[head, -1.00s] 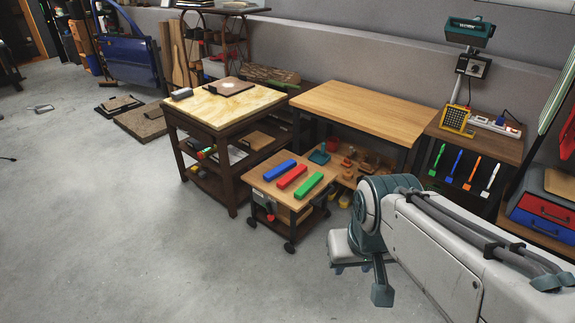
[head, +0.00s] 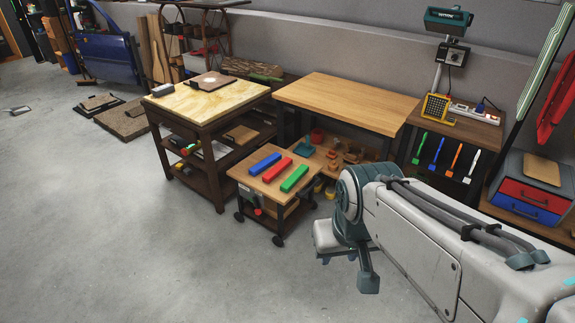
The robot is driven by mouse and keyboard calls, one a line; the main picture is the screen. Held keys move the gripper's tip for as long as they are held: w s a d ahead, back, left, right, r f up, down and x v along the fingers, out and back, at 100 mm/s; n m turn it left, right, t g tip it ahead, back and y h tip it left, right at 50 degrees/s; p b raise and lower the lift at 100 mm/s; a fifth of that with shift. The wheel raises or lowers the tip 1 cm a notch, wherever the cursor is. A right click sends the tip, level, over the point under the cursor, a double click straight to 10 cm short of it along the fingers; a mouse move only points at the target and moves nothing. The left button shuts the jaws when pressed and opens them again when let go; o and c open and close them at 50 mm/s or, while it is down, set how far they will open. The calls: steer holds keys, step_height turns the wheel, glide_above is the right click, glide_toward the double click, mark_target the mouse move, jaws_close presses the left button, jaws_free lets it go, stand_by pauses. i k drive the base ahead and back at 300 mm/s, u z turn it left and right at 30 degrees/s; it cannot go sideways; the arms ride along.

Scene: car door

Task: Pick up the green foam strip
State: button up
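The green foam strip (head: 294,179) lies flat on the small wooden-topped cart, at the right end of a row. A red strip (head: 277,170) and a blue strip (head: 264,162) lie to its left, roughly parallel to it. My gripper (head: 325,259) is at the end of my arm, low and to the right of the cart in the picture, apart from the green strip. Its fingers are small and partly hidden by my arm, so I cannot tell whether they are open. Nothing shows held in it.
The small cart (head: 247,179) stands on wheels before a wooden workbench (head: 350,100). A darker table (head: 205,105) with a light top stands behind and left. A shelf unit (head: 460,130) with hanging coloured brushes is at the right. Grey floor (head: 130,240) is clear in front and left.

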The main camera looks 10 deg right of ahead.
mark_target(289, 184)
steer(key=z, duration=0.4)
steer(key=i, duration=2.45)
steer(key=u, duration=0.15)
